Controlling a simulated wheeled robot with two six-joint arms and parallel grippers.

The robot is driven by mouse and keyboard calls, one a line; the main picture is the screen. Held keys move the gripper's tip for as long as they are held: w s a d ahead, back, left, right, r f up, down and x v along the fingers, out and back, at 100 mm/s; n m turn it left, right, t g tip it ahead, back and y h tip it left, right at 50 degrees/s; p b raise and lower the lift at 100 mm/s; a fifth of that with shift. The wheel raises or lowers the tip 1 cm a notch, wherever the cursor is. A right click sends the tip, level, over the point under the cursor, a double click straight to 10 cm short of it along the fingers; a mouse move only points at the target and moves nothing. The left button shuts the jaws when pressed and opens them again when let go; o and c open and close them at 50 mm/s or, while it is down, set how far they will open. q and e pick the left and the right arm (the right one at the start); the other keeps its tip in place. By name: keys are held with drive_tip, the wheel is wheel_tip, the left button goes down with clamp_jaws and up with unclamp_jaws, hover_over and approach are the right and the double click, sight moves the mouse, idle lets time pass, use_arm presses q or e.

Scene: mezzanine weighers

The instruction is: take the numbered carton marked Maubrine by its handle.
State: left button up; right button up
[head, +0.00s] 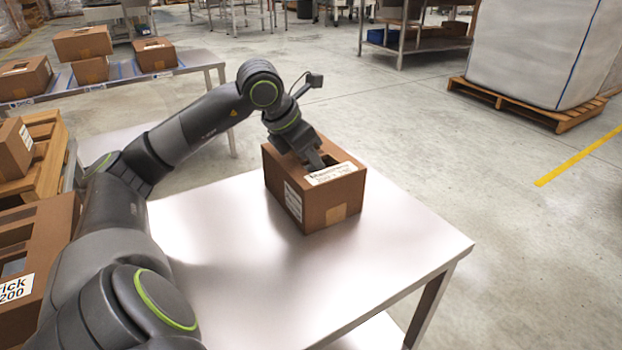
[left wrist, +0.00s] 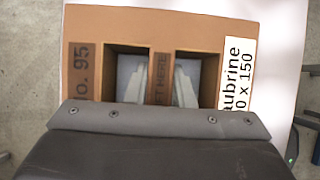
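The brown carton marked Maubrine (head: 330,215) stands upright on the metal table. Its white label reads "Maubrine" in the head view, and part of the name shows in the left wrist view (left wrist: 238,75). Its top has two openings with a handle strip (left wrist: 161,75) between them, printed "...FT HERE"; "No. 95" is printed beside them. My left gripper (head: 318,166) reaches down into the top. In the left wrist view its fingers (left wrist: 161,92) stand in the openings, one on each side of the strip, with no clear gap. Their tips are partly hidden. My right gripper is not in view.
The bare table (head: 400,240) is clear around the carton. Another labelled carton (head: 40,260) is at the left edge, partly behind my arm. Several cartons stand on a rear-left table (head: 200,62). A wrapped load on a pallet (head: 535,112) stands at the back right.

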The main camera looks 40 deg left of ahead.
use_arm(q)
clamp_jaws()
